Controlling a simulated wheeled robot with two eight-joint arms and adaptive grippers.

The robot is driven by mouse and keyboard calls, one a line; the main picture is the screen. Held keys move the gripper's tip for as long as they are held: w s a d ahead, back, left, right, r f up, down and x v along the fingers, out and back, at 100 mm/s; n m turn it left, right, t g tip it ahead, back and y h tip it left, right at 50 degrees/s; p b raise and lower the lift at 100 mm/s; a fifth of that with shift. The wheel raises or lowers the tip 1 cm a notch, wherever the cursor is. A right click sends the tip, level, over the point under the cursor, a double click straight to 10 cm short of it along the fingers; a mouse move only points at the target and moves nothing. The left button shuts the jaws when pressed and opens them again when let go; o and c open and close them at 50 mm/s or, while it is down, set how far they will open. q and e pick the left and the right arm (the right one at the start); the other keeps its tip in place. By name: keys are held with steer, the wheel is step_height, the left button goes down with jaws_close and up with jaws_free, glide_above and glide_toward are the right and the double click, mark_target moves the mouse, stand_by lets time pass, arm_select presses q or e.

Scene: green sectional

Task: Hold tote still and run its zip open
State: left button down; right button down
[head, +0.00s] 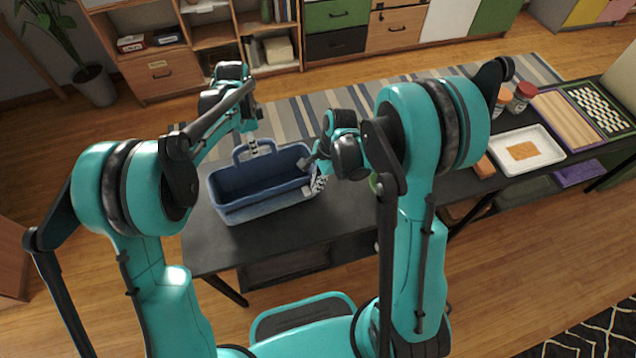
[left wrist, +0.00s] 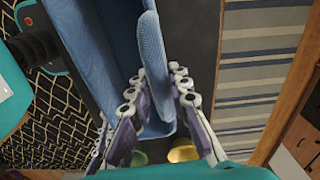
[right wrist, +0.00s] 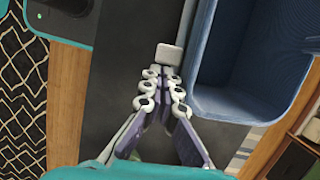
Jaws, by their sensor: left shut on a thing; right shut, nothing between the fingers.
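The blue tote (head: 240,213) stands upright on the dark table, its top open and its inside visible. My left gripper (head: 255,147) is at its far long side, shut on the raised blue handle (left wrist: 152,60), with a finger on each face of it. My right gripper (head: 318,180) is at the tote's right end, shut and empty. In the right wrist view, a small pale grey tab (right wrist: 168,54), perhaps the zip pull, lies just beyond the closed fingertips, beside the tote's corner. Whether the fingertips touch it, I cannot tell.
The dark table (head: 290,235) is bare in front of the tote. To the right stand a white tray (head: 525,150), a wooden board (head: 567,118), a checkered board (head: 598,105) and jars (head: 521,97). A striped rug lies behind the table.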

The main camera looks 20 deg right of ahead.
steer(key=s+a, duration=0.2)
steer(key=a, duration=1.9)
steer(key=shift+a, duration=0.15)
steer(key=d+r, duration=0.6)
steer(key=r, duration=0.3)
steer(key=shift+w+d+r, duration=0.2)
steer(key=shift+w+r, duration=0.05)
steer(key=shift+r, duration=0.15)
arm_select(q)
steer(key=c, duration=1.3)
jaws_free()
steer(key=shift+c, duration=0.2)
